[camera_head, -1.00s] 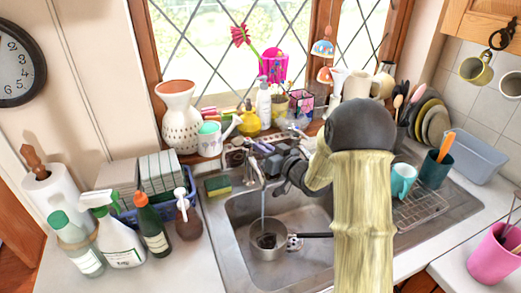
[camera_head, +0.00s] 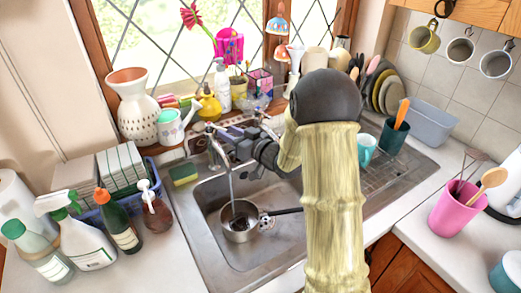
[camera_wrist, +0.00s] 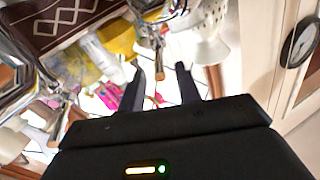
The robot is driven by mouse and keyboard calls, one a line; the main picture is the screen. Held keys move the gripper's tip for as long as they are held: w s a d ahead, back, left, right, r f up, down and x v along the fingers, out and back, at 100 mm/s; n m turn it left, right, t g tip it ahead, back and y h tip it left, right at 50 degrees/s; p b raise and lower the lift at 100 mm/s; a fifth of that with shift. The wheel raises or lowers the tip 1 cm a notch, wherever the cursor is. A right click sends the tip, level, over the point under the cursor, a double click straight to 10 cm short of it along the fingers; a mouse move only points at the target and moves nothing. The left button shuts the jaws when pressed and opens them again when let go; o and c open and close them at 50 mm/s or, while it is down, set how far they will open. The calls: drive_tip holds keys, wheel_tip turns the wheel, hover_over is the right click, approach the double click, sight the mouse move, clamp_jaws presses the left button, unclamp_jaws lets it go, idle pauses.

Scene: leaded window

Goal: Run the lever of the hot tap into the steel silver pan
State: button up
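The steel silver pan (camera_head: 240,236) stands in the left basin of the sink, its black handle pointing right. A thin stream of water (camera_head: 231,186) falls into it from the chrome tap (camera_head: 217,156); something dark shows inside. My gripper (camera_head: 222,136) is at the back of the sink beside the tap, partly hidden by my arm. In the wrist view my gripper (camera_wrist: 160,72) has its two fingers apart with nothing held between them. A chrome tap part (camera_wrist: 158,42) shows just beyond the fingertips. I cannot tell whether they touch it or which lever is hot.
A yellow-green sponge (camera_head: 184,175) lies at the sink's left rim. A watering can (camera_head: 171,128) and white vase (camera_head: 134,110) stand behind it. Bottles (camera_head: 122,228) crowd the left counter. A turquoise mug (camera_head: 364,150) and pink pot (camera_head: 456,212) are right of my arm.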

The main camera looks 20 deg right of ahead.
drive_tip(key=b+v, duration=0.2)
drive_tip(key=v, duration=1.2)
drive_tip(key=shift+s+d, duration=0.2)
drive_tip(key=shift+r, duration=0.1)
idle(2.2)
clamp_jaws()
drive_tip(key=w+d+r+m+g+y+p, duration=0.1)
drive_tip(key=w+d+m+g+y+p, duration=0.2)
drive_tip(key=w+m+p, duration=0.6)
drive_tip(key=shift+w+d+r+m+g, duration=0.2)
drive_tip(key=shift+w+d+m+g, duration=0.35)
drive_tip(key=shift+w, duration=0.4)
